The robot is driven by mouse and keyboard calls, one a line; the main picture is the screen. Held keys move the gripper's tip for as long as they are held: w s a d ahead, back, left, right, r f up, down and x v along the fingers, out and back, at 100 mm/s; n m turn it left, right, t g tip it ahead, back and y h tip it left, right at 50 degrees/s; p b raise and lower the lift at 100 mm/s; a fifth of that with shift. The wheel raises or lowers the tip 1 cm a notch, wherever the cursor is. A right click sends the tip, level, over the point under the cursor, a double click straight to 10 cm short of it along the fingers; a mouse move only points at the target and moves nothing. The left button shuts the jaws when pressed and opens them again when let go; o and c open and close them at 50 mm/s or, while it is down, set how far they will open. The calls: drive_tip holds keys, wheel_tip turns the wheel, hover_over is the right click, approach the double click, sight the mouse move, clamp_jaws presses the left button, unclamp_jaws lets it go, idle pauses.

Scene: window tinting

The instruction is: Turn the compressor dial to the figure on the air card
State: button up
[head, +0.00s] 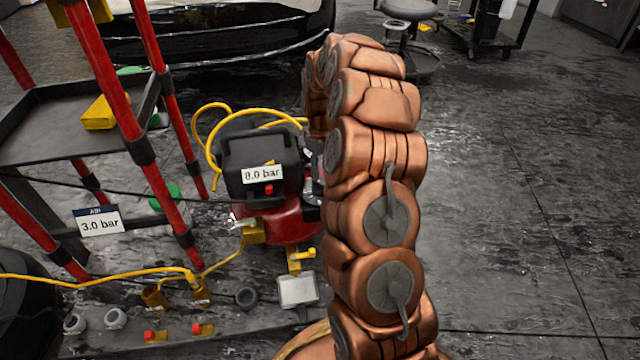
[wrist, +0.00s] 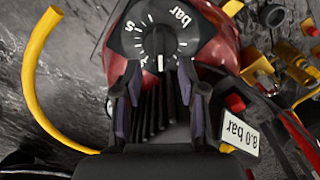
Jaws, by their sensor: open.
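The air card (head: 100,221) hangs on the red-framed cart at left and reads "AIR 3.0 bar". The compressor (head: 260,150) has a black top over a red tank, and its white label (head: 262,174) reads "8.0 bar"; the label also shows sideways in the wrist view (wrist: 240,131). The dial (wrist: 155,38) is a dark round knob with a grey centre, white marks and the word "bar". My gripper (wrist: 158,75) is open, its two fingers pointing at the dial's near edge. I cannot tell whether they touch it. In the head view my arm mostly hides the gripper.
Yellow hose (head: 215,130) loops behind the compressor and along the floor. The red-framed cart (head: 115,85) stands close on the left. Brass fittings (head: 155,297) and a grey-white block (head: 298,290) lie in front. The floor at right (head: 510,220) is clear.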

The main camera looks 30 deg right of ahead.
sight(321, 182)
wheel_tip(321, 182, down, 6)
drive_tip(key=shift+r+b, duration=0.25)
drive_tip(key=shift+b, duration=0.6)
clamp_jaws()
